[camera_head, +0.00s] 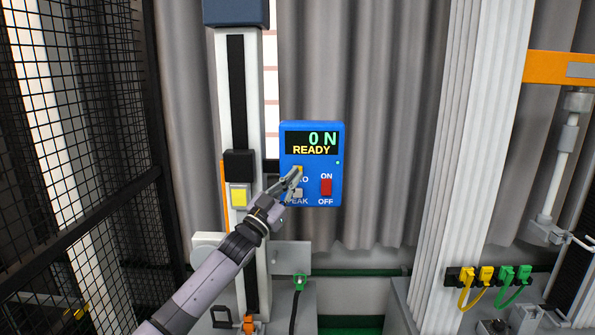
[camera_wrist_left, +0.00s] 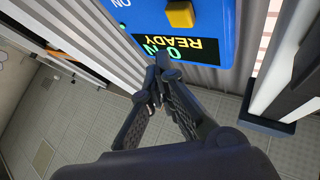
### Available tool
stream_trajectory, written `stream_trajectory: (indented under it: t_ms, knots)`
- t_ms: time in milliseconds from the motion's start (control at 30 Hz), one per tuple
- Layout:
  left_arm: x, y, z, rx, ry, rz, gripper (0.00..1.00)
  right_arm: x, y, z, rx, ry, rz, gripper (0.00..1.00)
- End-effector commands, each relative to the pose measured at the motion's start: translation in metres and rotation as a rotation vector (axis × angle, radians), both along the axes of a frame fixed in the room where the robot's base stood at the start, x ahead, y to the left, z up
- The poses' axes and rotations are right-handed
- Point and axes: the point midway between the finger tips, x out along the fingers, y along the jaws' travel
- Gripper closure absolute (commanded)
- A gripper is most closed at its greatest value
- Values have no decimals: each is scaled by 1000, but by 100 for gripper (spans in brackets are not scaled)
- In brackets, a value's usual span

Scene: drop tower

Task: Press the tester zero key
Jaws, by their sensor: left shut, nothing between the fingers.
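The blue tester (camera_head: 337,162) is mounted upright in the middle of the head view, and its display reads "0 N READY". The yellow zero key (camera_head: 299,169) sits below the display, partly hidden by my left gripper (camera_head: 295,177). That gripper is shut and empty, with its tips at or just in front of the key; the head view does not show whether they touch. In the left wrist view the tester (camera_wrist_left: 216,12) and the yellow key (camera_wrist_left: 180,14) appear upside down. The shut fingertips (camera_wrist_left: 161,62) show there near the display. My right gripper is not in view.
A red ON/OFF switch (camera_head: 326,187) and a grey PEAK key (camera_head: 298,193) sit on the same panel. A white column (camera_head: 263,140) with a yellow button (camera_head: 239,196) stands left of the tester. Black mesh fencing (camera_head: 110,130) is at left; grey curtain hangs behind.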

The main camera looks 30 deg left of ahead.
Motion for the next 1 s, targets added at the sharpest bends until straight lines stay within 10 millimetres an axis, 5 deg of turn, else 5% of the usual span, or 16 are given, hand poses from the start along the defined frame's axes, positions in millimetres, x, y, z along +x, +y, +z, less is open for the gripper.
stream_trajectory:
  t_ms: [300,833,1000]
  knots:
    - [-19,-12,0,-1,2,0,100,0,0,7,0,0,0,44]
    - [-19,-13,-2,-1,5,1,100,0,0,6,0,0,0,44]
    - [-19,-37,-48,-9,122,3,100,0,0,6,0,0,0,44]
